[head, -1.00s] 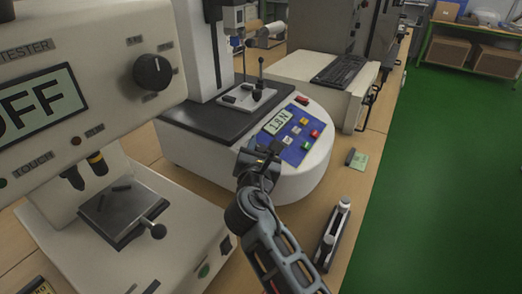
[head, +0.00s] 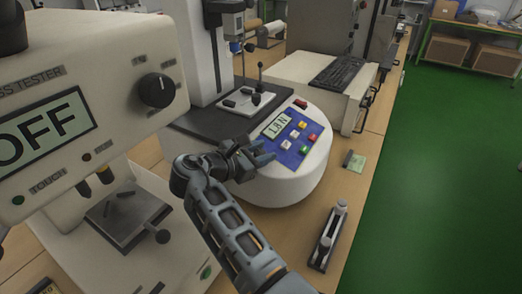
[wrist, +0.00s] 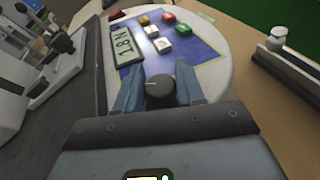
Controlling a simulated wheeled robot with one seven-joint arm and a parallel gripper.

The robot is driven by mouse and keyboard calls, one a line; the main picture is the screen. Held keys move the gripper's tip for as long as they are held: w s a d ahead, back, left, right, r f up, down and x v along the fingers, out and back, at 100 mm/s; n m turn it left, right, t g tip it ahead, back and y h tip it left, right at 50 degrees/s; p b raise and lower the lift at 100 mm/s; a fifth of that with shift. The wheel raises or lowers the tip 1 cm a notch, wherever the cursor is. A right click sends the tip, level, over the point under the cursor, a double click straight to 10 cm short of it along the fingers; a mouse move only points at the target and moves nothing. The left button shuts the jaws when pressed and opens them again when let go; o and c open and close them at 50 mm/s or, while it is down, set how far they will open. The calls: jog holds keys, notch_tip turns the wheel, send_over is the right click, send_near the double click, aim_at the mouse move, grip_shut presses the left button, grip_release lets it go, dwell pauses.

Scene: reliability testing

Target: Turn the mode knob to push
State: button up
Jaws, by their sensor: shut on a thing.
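A dark round knob (wrist: 160,88) with a pale pointer mark stands at the near edge of the blue control panel (wrist: 205,50) in the wrist view. The blue fingers of my gripper (wrist: 158,76) sit on either side of it, shut on it. In the head view my gripper (head: 260,155) reaches the near left of the blue panel (head: 292,151) and hides the knob. No push label can be read near it. Another black knob (head: 156,90) is on the white tester at the left, beside its OFF display (head: 45,130).
The panel carries a small display (head: 277,125) and several coloured buttons (head: 304,124). The machine's column (head: 207,50) and dark base plate (head: 215,123) stand left of it. A small stand with white-capped items (head: 328,237) is at the right; bench to its left is partly clear.

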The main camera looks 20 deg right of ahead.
jog(key=shift+g, duration=0.3)
jog(key=o, duration=0.9)
jog(key=shift+o, duration=0.2)
jog(key=p+v, duration=0.4)
jog(key=v, duration=0.3)
jog(key=shift+s+a, duration=0.15)
jog(key=shift+a, duration=0.2)
jog(key=shift+d, duration=0.1)
